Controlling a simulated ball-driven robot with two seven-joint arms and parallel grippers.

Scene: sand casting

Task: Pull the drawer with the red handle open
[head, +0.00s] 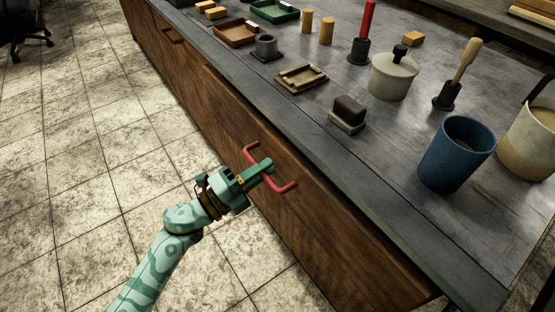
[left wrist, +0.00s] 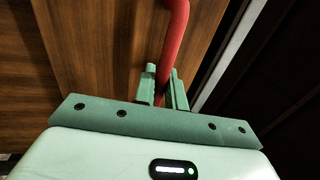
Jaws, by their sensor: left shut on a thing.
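The drawer (head: 310,215) has a brown wooden front in the near part of the bench's side. Its red bar handle (head: 284,188) stands out from that front. My left gripper (head: 266,168) is shut on the handle's bar, around its middle. In the left wrist view the red handle (left wrist: 175,40) runs down between the two green fingers of my left gripper (left wrist: 164,92). The drawer front's wood grain (left wrist: 105,50) fills the left of that view. I cannot tell from these frames whether the drawer stands out from the bench. My right gripper is not in view.
The grey bench top (head: 310,112) holds a blue pot (head: 455,155), a lidded grey pot (head: 392,78), a dark block (head: 348,112) and a wooden frame (head: 301,78). The tiled floor (head: 90,150) at left is clear.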

